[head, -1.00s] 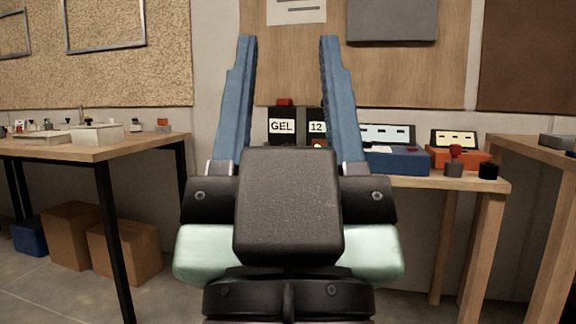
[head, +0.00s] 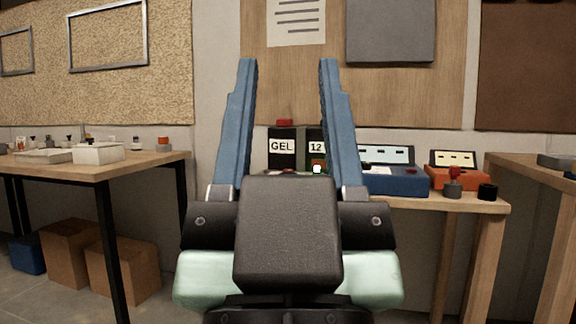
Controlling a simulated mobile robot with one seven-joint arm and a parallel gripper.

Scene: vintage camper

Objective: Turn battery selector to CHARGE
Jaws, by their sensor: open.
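My gripper (head: 288,66) is open and empty, its two blue fingers pointing up and away across the middle of the head view. Between the fingers, on the bench beyond, stand a dark box labelled GEL (head: 282,146) and a dark box labelled 12 (head: 316,147). A small bright spot with a green edge (head: 316,169) shows below the 12 label, close beside the right finger. I cannot make out a battery selector or a CHARGE mark; my gripper body and right finger hide part of the bench there.
A blue unit with a pale panel (head: 395,181) and an orange unit (head: 456,178) stand right of the fingers. Two dark knobs (head: 487,192) sit near the bench's front edge. A table (head: 150,163) stands at left, with cardboard boxes (head: 122,270) beneath. Another table (head: 535,170) is at right.

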